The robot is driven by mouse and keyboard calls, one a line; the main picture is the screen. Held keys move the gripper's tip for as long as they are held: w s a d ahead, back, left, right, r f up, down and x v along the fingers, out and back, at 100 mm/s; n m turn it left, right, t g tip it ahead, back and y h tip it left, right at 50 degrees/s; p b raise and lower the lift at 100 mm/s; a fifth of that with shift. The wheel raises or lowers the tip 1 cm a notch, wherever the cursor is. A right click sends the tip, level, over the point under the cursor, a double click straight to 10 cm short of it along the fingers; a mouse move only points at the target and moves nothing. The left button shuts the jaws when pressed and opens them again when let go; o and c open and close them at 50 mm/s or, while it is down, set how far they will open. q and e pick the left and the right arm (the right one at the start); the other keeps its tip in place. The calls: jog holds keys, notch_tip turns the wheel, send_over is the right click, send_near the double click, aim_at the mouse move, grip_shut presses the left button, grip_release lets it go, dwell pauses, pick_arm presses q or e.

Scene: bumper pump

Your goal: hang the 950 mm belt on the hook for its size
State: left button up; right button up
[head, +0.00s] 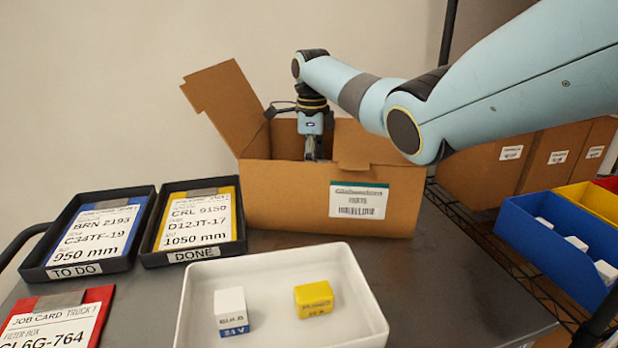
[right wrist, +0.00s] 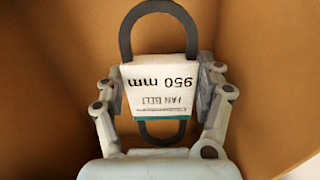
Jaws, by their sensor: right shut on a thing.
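My right gripper (head: 313,150) reaches down into an open cardboard box (head: 285,200) on the grey table in the head view. In the right wrist view the right gripper (right wrist: 160,95) is shut on the 950 mm fan belt (right wrist: 158,88). The belt is a dark loop in a white sleeve with a teal edge, and its print reads upside down. The fingers press on both sides of the sleeve. Brown cardboard surrounds it. The head view hides the belt behind the box wall. No hook is in view. My left gripper is not in view.
Two black trays, TO DO (head: 72,270) and DONE (head: 193,254), hold job cards at left. A red card (head: 50,322) lies in front. A white tray (head: 355,300) holds a white box and a yellow box. Coloured bins (head: 550,240) and cartons (head: 515,160) stand at right.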

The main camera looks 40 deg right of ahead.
jog(key=shift+f+p, duration=0.3)
jog(key=shift+f, duration=1.25)
jog(key=shift+f, duration=0.2)
jog(key=o, duration=1.4)
jog(key=shift+f+b, duration=0.1)
jog(key=shift+b, duration=0.6)
jog(key=r, duration=0.3)
jog(key=r+p, duration=0.1)
jog(key=r, duration=0.3)
jog(key=a+r, duration=0.1)
jog(key=r, duration=0.3)
jog(key=shift+w, duration=0.1)
